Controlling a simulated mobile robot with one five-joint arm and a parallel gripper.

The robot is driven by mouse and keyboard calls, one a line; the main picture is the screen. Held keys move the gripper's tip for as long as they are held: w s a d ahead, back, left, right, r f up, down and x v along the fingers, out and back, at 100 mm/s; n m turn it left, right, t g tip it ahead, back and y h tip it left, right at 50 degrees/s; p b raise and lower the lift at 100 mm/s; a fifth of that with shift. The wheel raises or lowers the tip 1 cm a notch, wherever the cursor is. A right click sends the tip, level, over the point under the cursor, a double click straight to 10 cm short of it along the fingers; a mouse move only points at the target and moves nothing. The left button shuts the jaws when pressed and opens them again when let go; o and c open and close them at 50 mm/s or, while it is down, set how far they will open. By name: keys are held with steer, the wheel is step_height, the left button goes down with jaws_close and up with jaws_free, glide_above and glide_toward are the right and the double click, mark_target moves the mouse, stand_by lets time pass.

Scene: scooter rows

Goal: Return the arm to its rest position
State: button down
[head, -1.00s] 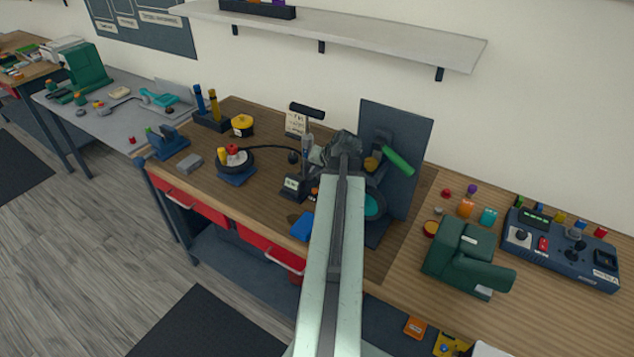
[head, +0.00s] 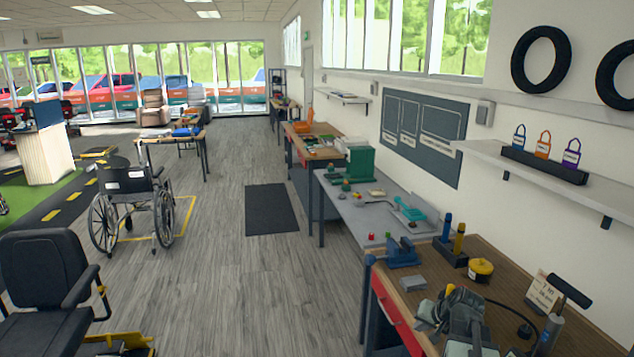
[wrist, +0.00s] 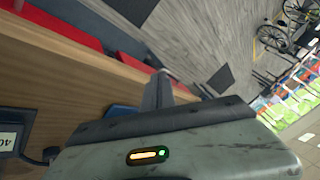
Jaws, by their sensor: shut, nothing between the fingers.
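My arm shows in the head view as a pale green and dark grey wrist housing at the bottom, right of centre, in front of the workbench (head: 510,268). My gripper (wrist: 163,80) shows in the wrist view beyond the pale green housing. Its fingers are together and hold nothing. In the head view the fingers are hard to make out, and the arm hides part of the bench top.
A wheelchair (head: 135,208) and a black chair (head: 45,275) stand left. The middle floor is clear.

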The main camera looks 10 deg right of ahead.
steer(key=w+a+f+n+g+y, duration=0.1)
steer(key=a+n+g, duration=0.15)
steer(key=a, duration=1.15)
steer(key=a+f+n+g, duration=0.15)
steer(key=a+n, duration=0.25)
steer(key=a, duration=1)
steer(key=s+a+f+g+h, duration=0.1)
steer(key=s+a+g, duration=0.1)
steer(key=s, duration=0.5)
steer(key=shift+s+f+n+g+h, duration=0.3)
steer(key=shift+n+g+h, duration=0.1)
steer(key=shift+n, duration=0.05)
steer(key=shift+d, duration=0.1)
